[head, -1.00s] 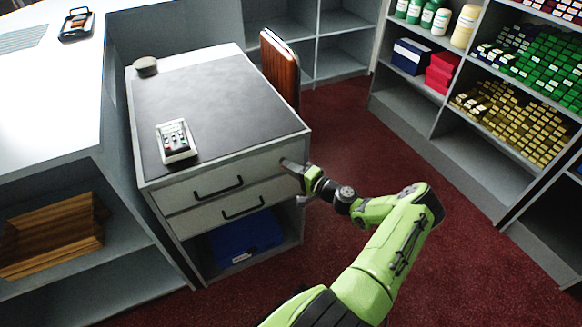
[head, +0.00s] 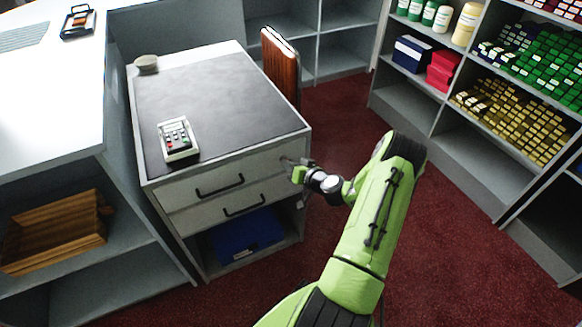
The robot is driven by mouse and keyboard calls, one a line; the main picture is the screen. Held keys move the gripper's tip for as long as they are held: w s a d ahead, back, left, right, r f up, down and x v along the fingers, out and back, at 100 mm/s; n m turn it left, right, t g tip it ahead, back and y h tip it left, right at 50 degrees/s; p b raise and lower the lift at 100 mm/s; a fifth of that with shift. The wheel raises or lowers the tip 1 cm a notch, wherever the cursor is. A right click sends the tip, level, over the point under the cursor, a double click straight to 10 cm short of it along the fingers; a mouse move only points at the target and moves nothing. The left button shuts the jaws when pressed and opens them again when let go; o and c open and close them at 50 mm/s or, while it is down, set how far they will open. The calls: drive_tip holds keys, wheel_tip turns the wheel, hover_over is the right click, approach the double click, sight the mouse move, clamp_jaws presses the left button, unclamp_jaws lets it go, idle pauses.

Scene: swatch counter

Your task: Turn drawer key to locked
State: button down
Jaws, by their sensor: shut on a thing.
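The drawer unit has two pale drawers with black handles, an upper drawer (head: 221,186) and a lower drawer (head: 244,204). My gripper (head: 286,163) is at the right end of the upper drawer's front, close against it. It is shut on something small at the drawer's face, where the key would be. The key and lock are hidden by the fingers or too small to make out, so I cannot tell the key's angle.
A card reader (head: 178,139) and a small round grey item (head: 147,64) stand on the dark countertop (head: 225,95). A blue box (head: 245,236) sits below the drawers. Shelving (head: 440,95) stands at the right. Red carpet (head: 440,230) lies open between.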

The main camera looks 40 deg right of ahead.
drive_tip(key=n+h+b, duration=0.1)
drive_tip(key=n+g+h, duration=0.1)
drive_tip(key=n, duration=0.1)
drive_tip(key=shift+a+n+b, duration=0.2)
drive_tip(key=shift+n+b, duration=0.1)
drive_tip(key=shift+b, duration=0.05)
drive_tip(key=shift+h, duration=0.4)
drive_tip(key=c, duration=1.2)
unclamp_jaws()
drive_tip(key=v, duration=1.2)
